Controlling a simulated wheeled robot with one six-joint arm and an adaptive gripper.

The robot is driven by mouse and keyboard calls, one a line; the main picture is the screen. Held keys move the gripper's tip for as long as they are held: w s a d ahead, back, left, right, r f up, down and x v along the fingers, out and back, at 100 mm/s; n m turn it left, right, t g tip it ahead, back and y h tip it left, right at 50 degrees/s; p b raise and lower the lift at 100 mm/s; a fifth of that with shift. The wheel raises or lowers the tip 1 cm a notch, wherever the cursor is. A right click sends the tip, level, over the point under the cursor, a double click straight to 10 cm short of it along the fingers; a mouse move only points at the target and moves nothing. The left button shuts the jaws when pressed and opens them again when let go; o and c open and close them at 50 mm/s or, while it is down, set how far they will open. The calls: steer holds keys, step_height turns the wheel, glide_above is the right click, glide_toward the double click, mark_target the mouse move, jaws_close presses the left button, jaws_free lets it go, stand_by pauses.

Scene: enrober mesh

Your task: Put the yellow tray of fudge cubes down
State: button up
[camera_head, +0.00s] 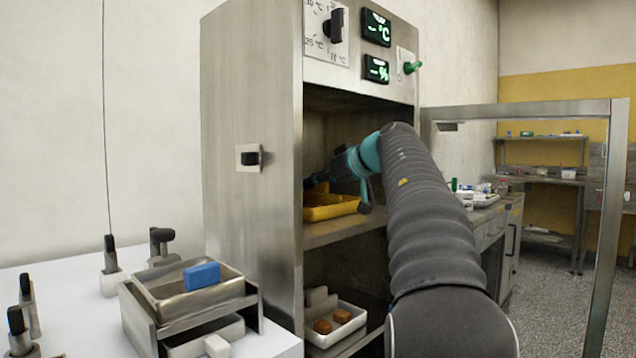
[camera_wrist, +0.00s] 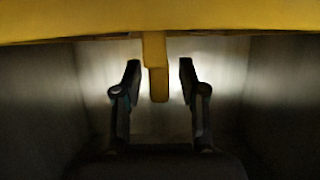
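The yellow tray (camera_head: 330,210) is on the upper shelf (camera_head: 345,232) of the steel cabinet and appears to rest there. Its contents are hidden from me. In the wrist view the tray's underside or wall (camera_wrist: 80,24) fills the top, and a yellow tab (camera_wrist: 156,75) hangs down from it. My gripper (camera_wrist: 158,82) is open, with one finger on each side of the tab and a visible gap on both sides.
The cabinet (camera_head: 250,200) has a framed door (camera_head: 608,210) standing open at right. A white tray (camera_head: 350,328) with brown cubes (camera_head: 323,326) sits on the lower shelf. A metal bin with a blue block (camera_head: 201,276) stands on the white table at left.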

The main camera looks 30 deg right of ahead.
steer(key=shift+r, duration=0.1)
steer(key=shift+s+d+r, duration=0.1)
steer(key=shift+s+r, duration=0.1)
steer(key=shift+s, duration=0.05)
steer(key=v, duration=1.1)
steer(key=shift+s, duration=0.15)
steer(key=shift+r, duration=0.1)
